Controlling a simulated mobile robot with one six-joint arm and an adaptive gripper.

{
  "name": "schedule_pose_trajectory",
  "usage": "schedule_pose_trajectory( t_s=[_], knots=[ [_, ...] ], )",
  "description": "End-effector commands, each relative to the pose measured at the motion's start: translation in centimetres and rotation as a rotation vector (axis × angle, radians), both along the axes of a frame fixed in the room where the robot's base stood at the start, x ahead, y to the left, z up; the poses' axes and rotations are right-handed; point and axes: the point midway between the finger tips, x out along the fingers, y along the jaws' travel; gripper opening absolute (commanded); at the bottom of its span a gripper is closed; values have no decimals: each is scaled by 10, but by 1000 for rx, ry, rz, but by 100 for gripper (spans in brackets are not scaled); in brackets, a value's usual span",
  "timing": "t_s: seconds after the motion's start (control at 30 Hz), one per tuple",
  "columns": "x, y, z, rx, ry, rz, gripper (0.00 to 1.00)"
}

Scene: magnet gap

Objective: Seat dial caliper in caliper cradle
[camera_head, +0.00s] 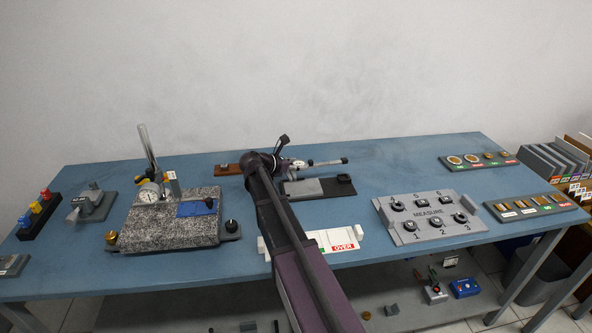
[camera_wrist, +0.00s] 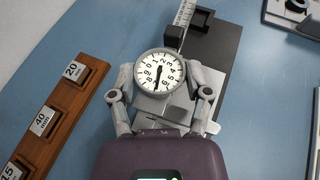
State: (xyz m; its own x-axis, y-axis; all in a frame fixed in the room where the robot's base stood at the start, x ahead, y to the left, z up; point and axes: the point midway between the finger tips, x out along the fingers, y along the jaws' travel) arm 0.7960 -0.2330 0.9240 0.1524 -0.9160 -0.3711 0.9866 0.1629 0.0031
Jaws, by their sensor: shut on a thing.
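The dial caliper has a round white dial (camera_wrist: 159,73) and a graduated beam (camera_wrist: 187,12). In the head view its beam (camera_head: 325,162) points right from my gripper. My gripper (camera_wrist: 161,80) is shut on the caliper, with a finger on each side of the dial. The caliper cradle is a dark base (camera_wrist: 222,52) with a grey block (camera_head: 303,187) and a black end block (camera_head: 345,183). The beam appears above and behind the cradle in the head view. Whether they touch is unclear.
A brown rack of size-marked blocks (camera_wrist: 44,122) lies left of the cradle. A granite plate with a dial stand (camera_head: 172,217) is at the left. A grey MEASURE panel (camera_head: 430,216) stands at the right, and a white OVER tray (camera_head: 325,240) in front. Blue tabletop lies clear behind the panel.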

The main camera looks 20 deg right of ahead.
Motion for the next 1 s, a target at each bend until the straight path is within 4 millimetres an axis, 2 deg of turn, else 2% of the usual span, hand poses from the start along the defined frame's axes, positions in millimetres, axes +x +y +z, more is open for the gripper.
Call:
schedule_pose_trajectory(
  t_s=[0.47,0.73,1.0],
  knots=[
    [1,1,0,-2,1,-12,6],
    [5,3,0,-9,6,-99,6],
    [1,3,-17,-9,6,-98,6]
  ],
)
